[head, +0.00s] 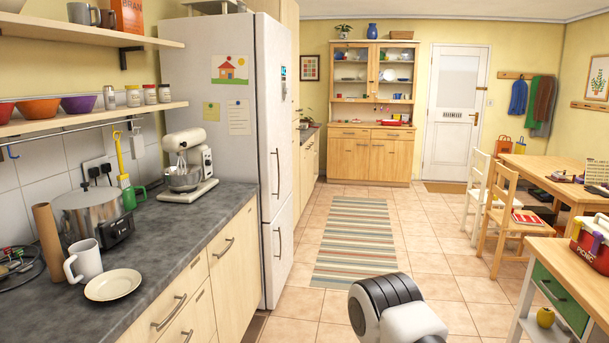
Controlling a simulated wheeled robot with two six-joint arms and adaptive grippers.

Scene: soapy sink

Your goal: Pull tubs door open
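No door marked as a tubs door can be made out. Doors that show in the head view are the tall white fridge's upper door (274,110) and lower door (277,255), each with a vertical handle, and the wooden dresser's lower doors (370,160). These look shut. Pale wood counter fronts (236,270) with bar handles run along the left, also shut. Neither of my grippers shows. Only a black and white link of my own arm comes in at the bottom, right of centre.
The grey counter (215,215) holds a stand mixer (188,160), a steel pot (88,218), a white mug (84,261) and a plate (113,285). A striped rug (357,240) lies on open tiled floor. Chairs (507,205), a table (560,170) and a wooden-topped unit (560,262) stand right.

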